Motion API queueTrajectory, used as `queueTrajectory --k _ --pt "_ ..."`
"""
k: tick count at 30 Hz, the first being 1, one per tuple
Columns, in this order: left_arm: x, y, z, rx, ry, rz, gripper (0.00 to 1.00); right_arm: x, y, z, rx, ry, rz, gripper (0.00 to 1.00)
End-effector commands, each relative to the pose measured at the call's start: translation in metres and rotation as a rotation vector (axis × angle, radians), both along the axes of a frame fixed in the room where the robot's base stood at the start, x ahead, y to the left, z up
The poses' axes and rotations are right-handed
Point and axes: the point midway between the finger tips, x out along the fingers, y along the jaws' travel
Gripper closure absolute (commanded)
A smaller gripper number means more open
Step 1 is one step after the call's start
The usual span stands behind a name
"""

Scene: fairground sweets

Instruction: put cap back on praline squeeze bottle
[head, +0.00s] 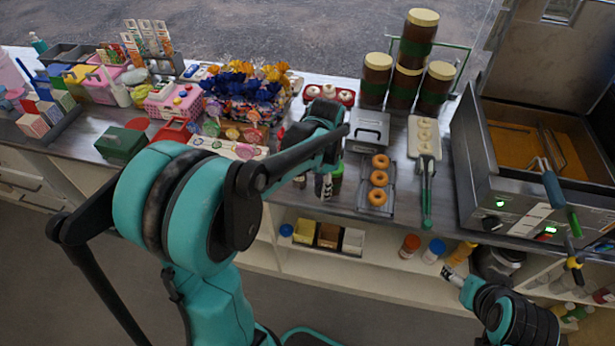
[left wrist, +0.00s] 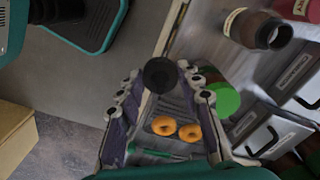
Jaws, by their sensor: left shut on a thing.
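My left gripper (head: 326,122) is above the counter's front part, left of the doughnut tray. In the left wrist view it (left wrist: 150,76) is shut on a small black round cap (left wrist: 160,75), held between its fingertips. A brown bottle with a cream label (left wrist: 254,28) shows at the upper right there, apart from the held cap, and is likely the praline squeeze bottle; its label is unreadable. I cannot make it out in the head view behind my left arm. My right gripper (head: 451,277) is low at the right, before the shelf, away from the bottle; its jaws are unclear.
A tray with ring doughnuts (head: 378,180) lies right of my left gripper, beside a grey dispenser (head: 367,131). A green-topped bottle (left wrist: 225,100) is near my left fingers. Large jars (head: 407,85) stand behind. The fryer (head: 500,190) is at the right.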

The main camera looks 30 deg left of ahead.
Motion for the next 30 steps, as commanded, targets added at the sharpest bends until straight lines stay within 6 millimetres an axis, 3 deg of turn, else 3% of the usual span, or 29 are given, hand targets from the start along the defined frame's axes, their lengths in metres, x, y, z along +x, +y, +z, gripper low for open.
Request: queueTrajectory --k 8,16,21,29,30 --pt "0.003 -0.058 -0.043 0.000 0.000 0.273 0.76 0.000 0.000 -0.008 0.000 0.000 0.000 0.31" --pt "-0.008 -0.127 -0.093 0.001 0.000 0.634 0.76 0.000 0.000 -0.016 0.000 0.000 0.000 0.31" --pt "-0.014 -0.143 -0.104 0.001 0.000 0.736 0.76 0.000 0.000 -0.017 0.000 0.000 0.000 0.31" --pt "-0.014 -0.144 -0.104 0.001 0.000 0.751 0.76 0.000 0.000 -0.017 0.000 0.000 0.000 0.31" --pt "-0.014 -0.144 -0.104 0.001 0.000 0.751 0.76 0.000 0.000 -0.017 0.000 0.000 0.000 0.36"
